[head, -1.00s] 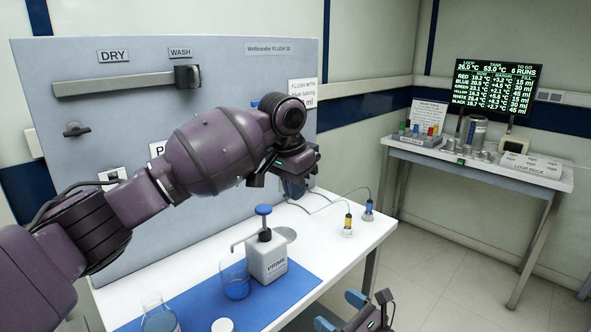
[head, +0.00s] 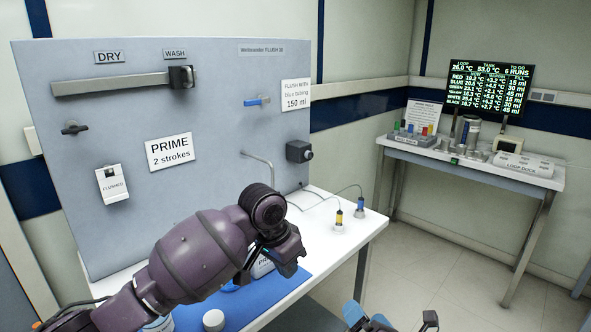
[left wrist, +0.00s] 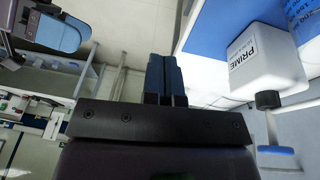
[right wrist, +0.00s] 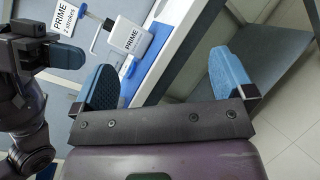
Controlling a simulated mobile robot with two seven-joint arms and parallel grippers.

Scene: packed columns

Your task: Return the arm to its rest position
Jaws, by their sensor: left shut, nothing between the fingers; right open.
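My left arm crosses the lower middle of the head view. Its gripper (head: 287,266) hangs over the bench near the white PRIME pump bottle, which it mostly hides there. In the left wrist view its blue fingers (left wrist: 165,78) are together with nothing between them. The PRIME bottle (left wrist: 262,62) shows to their right, apart from them. My right gripper (head: 382,320) is at the bottom edge of the head view, in front of the bench. In the right wrist view its blue fingers (right wrist: 165,80) are wide apart and empty, with the PRIME bottle (right wrist: 127,38) beyond.
The grey panel (head: 225,200) stands behind the white bench (head: 345,240), with a blue valve handle (head: 257,101), a bent spout and a black knob. A blue mat (head: 275,300) and a white cap (head: 213,320) lie below my left arm. A side table stands far right; floor between is clear.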

